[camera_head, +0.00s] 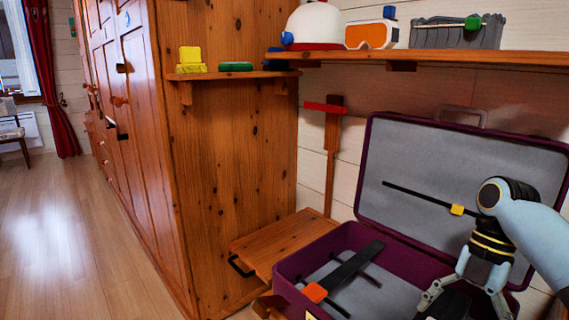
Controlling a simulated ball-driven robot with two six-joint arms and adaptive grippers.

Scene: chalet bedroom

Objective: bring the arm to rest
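My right arm comes in from the right edge. Its gripper (464,299) points down over the front right of an open purple case (290,268). Its two fingers are spread apart, and the lower ends are near the bottom of the picture. A dark shape (450,304) shows between and behind the fingers; I cannot tell what it is or whether they touch it. My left gripper is not in view.
In the case lies a black bar with an orange end (316,292). A thin black rod with a yellow block (457,209) crosses the raised lid. A shelf (430,57) above holds a white helmet (316,24) and orange goggles (372,36). Open floor (70,240) lies left.

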